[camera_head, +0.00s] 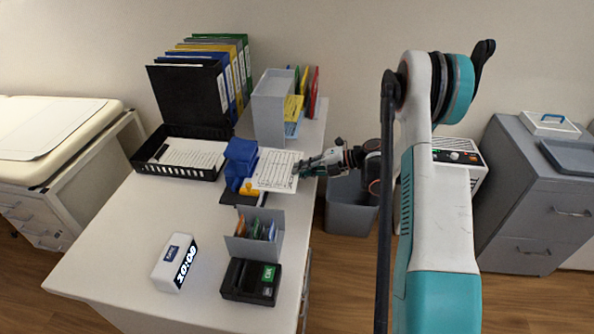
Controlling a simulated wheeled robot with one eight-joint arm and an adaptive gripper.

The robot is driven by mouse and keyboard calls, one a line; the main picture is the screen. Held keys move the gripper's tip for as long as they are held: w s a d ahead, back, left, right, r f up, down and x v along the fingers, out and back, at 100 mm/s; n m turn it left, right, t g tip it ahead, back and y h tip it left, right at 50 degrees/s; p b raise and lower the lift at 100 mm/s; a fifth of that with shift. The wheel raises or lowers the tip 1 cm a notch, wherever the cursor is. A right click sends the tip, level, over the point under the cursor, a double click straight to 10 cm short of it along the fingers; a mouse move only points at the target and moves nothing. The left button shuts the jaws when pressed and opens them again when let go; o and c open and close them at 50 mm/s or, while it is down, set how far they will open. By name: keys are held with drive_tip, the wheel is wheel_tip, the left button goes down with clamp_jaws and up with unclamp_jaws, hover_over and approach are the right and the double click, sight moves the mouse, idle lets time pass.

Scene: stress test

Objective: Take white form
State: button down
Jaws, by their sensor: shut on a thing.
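A white form (274,171) with printed lines is raised over the right side of the white desk (145,225). My gripper (302,169) comes in from the right and is shut on the form's right edge. The form's left edge is close to a blue device (240,160) with a yellow part on a black base; I cannot tell whether they touch. Another white printed sheet (190,153) lies in a black tray (150,170) at the back left of the desk.
Binders (190,85) and a grey file holder (270,105) stand at the back. A small grey card holder (254,238), black terminal (250,282) and white clock (174,262) stand in front. A grey bin (350,208) is right of the desk. The desk's left front is clear.

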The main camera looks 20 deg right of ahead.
drive_tip(key=d+f+v, duration=0.1)
drive_tip(key=f+v, duration=0.1)
drive_tip(key=v, duration=1)
drive_tip(key=shift+s+f, duration=0.35)
